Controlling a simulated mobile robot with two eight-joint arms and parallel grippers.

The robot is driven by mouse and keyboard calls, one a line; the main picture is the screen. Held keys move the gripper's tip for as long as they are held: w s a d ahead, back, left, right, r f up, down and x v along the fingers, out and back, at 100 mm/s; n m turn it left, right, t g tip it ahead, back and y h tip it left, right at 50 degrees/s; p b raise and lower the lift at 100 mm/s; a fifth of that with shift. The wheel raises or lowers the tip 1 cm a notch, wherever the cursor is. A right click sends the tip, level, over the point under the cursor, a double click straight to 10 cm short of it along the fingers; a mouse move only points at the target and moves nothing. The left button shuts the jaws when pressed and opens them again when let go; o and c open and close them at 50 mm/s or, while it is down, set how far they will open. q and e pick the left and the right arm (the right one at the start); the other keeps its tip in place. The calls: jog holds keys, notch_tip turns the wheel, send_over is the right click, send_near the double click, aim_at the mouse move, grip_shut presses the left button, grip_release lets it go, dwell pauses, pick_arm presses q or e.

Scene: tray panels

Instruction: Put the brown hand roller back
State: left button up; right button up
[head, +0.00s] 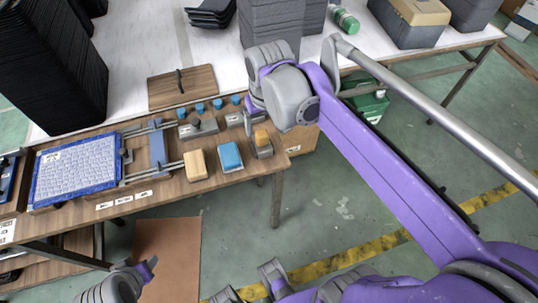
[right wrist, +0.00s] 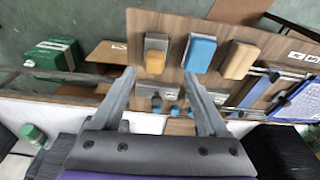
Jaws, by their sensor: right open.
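A block with an orange-brown top (head: 262,138) in a grey holder stands near the right end of the wooden bench. Left of it are a blue-topped block (head: 230,156) and a tan block (head: 195,165). The right wrist view also shows the orange-brown top (right wrist: 155,62), blue block (right wrist: 200,52) and tan block (right wrist: 238,60). I cannot tell for sure which is the brown hand roller. My right gripper (right wrist: 160,74) is open and empty, its fingers pointing toward the bench edge by the orange-brown block. In the head view my arm largely hides that gripper.
A blue-edged panel (head: 78,165) with metal rails lies left on the bench. Several small blue knobs stand behind the blocks. A wooden board with a dark handle (head: 182,86) lies further back. A green box (head: 365,103) sits below the white table.

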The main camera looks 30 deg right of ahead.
jog(key=s+a+f+n+t, duration=0.2)
jog(key=s+a+f, duration=0.3)
jog(key=s+f, duration=0.5)
jog(key=s, duration=0.3)
jog(key=shift+f+t, duration=0.4)
